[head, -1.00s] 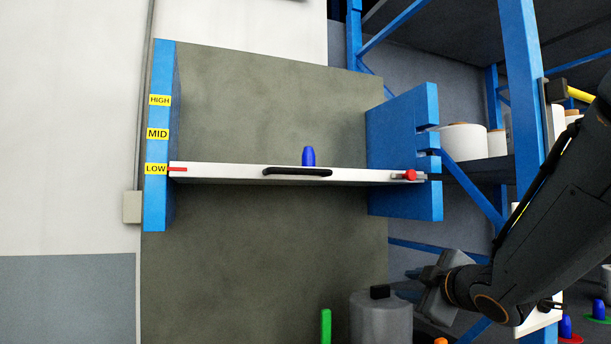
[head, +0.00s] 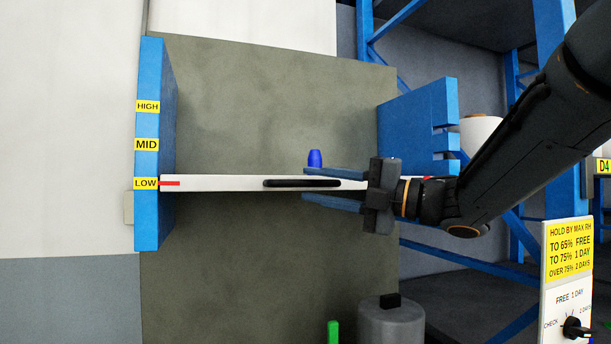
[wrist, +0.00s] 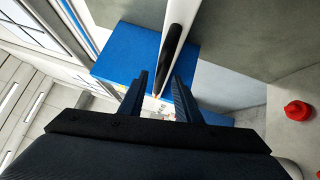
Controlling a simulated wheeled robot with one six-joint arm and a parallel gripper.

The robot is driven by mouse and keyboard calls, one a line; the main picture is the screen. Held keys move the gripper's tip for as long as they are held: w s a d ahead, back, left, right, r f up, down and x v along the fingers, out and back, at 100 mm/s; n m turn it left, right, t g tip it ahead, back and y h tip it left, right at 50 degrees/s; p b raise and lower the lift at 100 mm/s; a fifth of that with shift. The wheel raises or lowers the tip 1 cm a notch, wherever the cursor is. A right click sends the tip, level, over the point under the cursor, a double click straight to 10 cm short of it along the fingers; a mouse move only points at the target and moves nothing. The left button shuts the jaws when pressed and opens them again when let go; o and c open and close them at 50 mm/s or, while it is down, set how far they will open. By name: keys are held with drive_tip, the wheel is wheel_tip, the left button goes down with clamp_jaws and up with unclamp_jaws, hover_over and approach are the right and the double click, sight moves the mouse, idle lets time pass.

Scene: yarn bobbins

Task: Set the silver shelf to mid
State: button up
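The silver shelf (head: 220,183) is a pale board between two blue uprights, with a black handle (head: 290,183) on its front edge. Its red pointer (head: 170,183) lines up with the LOW label (head: 146,184); the MID label (head: 147,145) is above. My gripper (head: 306,186) is open, one finger above and one below the handle's height, reaching in from the right. In the wrist view, the handle (wrist: 172,45) lies ahead, roughly in line with the gap between my fingers (wrist: 160,78). I cannot tell whether they touch it.
A blue bobbin (head: 315,158) stands on the shelf, just beyond my upper finger. The right upright (head: 415,115) has notches. A grey cylinder (head: 390,325) and a green piece (head: 333,331) are below. A sign with a dial (head: 568,255) stands at the right.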

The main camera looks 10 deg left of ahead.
drive_tip(key=shift+p+x, duration=0.4)
drive_tip(key=shift+x, duration=0.95)
clamp_jaws()
drive_tip(key=shift+r, duration=3.6)
unclamp_jaws()
drive_tip(key=shift+f, duration=0.1)
